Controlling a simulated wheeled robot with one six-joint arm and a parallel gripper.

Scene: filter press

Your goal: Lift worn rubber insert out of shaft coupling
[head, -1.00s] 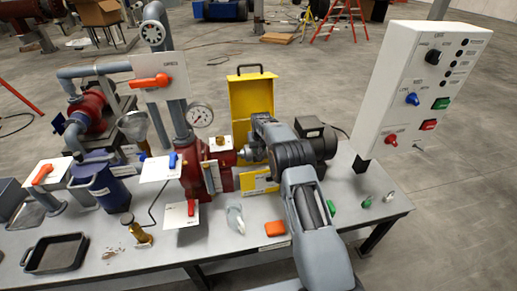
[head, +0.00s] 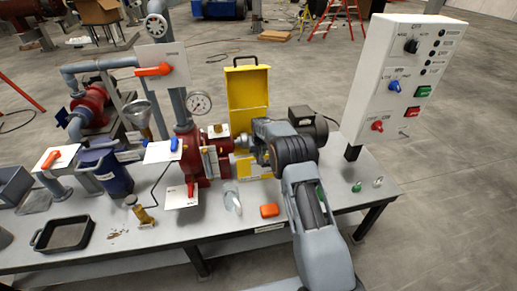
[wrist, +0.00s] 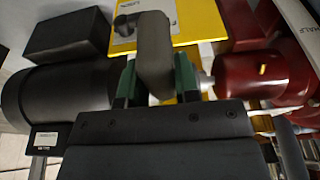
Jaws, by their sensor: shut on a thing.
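In the wrist view my gripper (wrist: 156,72) has its two green-padded fingers on either side of a thick, rounded grey-brown piece, which I take for the rubber insert (wrist: 153,45). The fingers are shut on it. It stands between the black motor (wrist: 60,105) and the red pump housing (wrist: 262,80), near a short silver shaft (wrist: 206,80). The coupling halves are hidden by the fingers and insert, and I cannot tell whether the insert is clear of them. In the head view my arm hides the gripper and insert.
The yellow guard (head: 248,100) stands open behind the shaft line. A pressure gauge (head: 199,102) and red valve body are to the left. The white control panel (head: 380,110) rises at the right.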

